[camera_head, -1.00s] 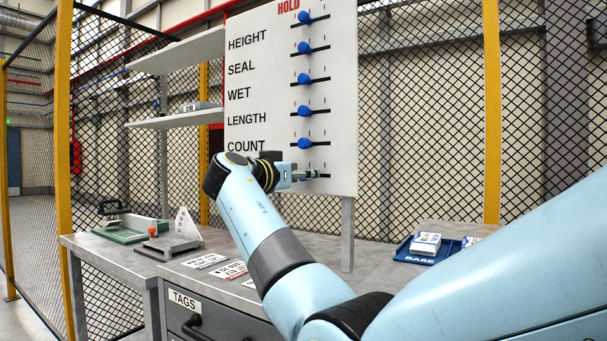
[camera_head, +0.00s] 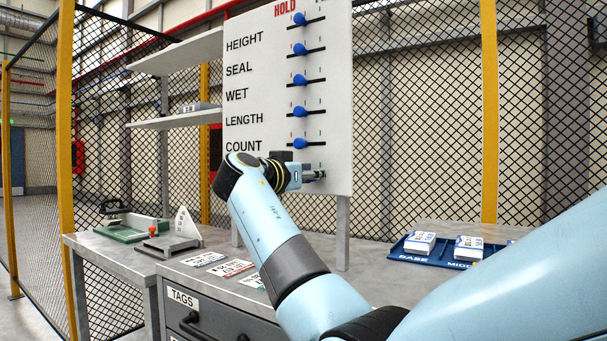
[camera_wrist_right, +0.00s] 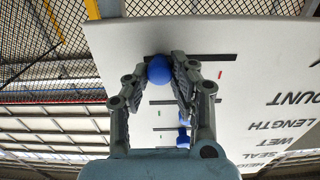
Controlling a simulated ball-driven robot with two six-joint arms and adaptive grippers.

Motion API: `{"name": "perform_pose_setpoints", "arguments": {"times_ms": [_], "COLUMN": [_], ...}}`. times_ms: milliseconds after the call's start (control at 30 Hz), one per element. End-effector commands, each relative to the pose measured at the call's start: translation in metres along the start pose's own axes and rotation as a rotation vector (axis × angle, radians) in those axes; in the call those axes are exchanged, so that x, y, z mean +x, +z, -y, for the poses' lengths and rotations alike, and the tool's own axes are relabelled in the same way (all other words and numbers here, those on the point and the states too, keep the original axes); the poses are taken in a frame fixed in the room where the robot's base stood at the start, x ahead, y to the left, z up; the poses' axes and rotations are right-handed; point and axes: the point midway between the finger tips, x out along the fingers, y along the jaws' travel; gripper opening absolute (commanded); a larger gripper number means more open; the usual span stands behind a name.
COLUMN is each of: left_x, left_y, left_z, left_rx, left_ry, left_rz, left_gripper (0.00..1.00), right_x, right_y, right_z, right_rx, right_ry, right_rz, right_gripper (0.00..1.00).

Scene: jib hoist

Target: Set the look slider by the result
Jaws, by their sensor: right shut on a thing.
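A white board (camera_head: 270,100) carries a column of slots with blue knobs beside the labels HEIGHT, SEAL, WET, LENGTH and COUNT. Those knobs, such as the COUNT knob (camera_head: 300,143), sit left of centre. My right gripper (camera_head: 316,175) is at the lowest slot, whose label is hidden behind my arm. In the right wrist view, which sees the board upside down, its fingers are closed around the lowest blue knob (camera_wrist_right: 159,69). That knob is near the slot's left end there, the board's right end. The COUNT knob (camera_wrist_right: 183,140) shows beyond. My left gripper is not in view.
Printed tags (camera_head: 232,268) lie on the grey bench below the board. A blue tray (camera_head: 410,258) with white boxes is at the right. A green-based device (camera_head: 130,232) stands at the left. Shelves (camera_head: 180,119) and mesh fencing are behind.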

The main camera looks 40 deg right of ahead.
Motion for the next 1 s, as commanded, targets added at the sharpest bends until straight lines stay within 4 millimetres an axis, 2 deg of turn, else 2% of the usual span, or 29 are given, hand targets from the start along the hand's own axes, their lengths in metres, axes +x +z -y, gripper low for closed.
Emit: {"name": "perform_pose_setpoints", "arguments": {"times_ms": [167, 367, 400, 533, 833, 1000], "left_x": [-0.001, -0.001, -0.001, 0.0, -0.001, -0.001], "left_y": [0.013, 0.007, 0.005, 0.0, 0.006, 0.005], "left_z": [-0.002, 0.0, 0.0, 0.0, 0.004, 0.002], "left_rx": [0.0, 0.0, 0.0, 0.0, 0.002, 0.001], "left_ry": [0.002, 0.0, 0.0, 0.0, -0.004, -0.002], "left_rz": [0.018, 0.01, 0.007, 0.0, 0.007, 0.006], "left_gripper": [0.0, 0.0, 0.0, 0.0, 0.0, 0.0], "right_x": [0.0, 0.0, 0.0, 0.0, -0.002, -0.025], "right_y": [0.0, 0.0, 0.0, 0.0, 0.0, 0.001], "right_z": [-0.006, -0.006, -0.006, -0.006, -0.005, -0.004], "right_rx": [0.001, -0.001, -0.001, 0.0, 0.001, 0.002], "right_ry": [0.002, 0.003, 0.003, 0.002, 0.0, -0.002], "right_rz": [0.0, 0.001, 0.001, 0.001, 0.001, 0.004], "right_gripper": [0.0, 0.0, 0.28, 0.45, 0.46, 0.46]}}
